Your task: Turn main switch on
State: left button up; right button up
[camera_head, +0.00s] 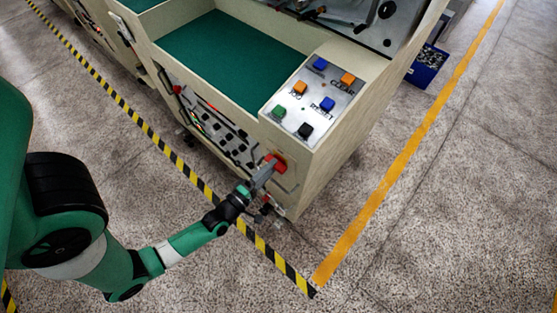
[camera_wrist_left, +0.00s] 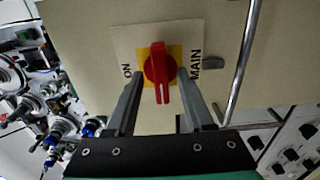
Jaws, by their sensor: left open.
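The main switch (camera_wrist_left: 159,66) is a red rotary knob on a yellow square with a pale plate, marked ON and MAIN. In the left wrist view its handle points down the picture, toward my gripper. My left gripper (camera_wrist_left: 162,100) is open, with one finger on each side of the knob's handle. I cannot tell whether the fingers touch it. In the head view the red switch (camera_head: 276,161) is on the machine's end face, partly hidden by my left gripper (camera_head: 265,172). My right gripper is not in view.
The beige machine has a top button panel (camera_head: 312,98) with blue, orange and black buttons. A metal bar (camera_wrist_left: 243,62) runs beside the switch plate. A striped floor line (camera_head: 262,247) passes under my arm. A blue crate (camera_head: 427,65) stands behind the machine; the floor at right is clear.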

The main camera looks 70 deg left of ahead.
pick_arm(q)
jog(key=shift+w+a, duration=0.25)
jog(key=shift+w, duration=0.15)
jog(key=shift+s, duration=0.15)
jog(key=shift+c, duration=0.7)
grip_shut()
jog(key=m+p, duration=0.1)
jog(key=m, duration=0.3)
jog(key=m+p, duration=0.1)
jog(key=m, duration=0.4)
jog(key=m+p, duration=0.1)
jog(key=m, duration=0.3)
jog(key=shift+m, duration=0.3)
jog(key=shift+m+p, duration=0.4)
jog(key=shift+m, duration=1.8)
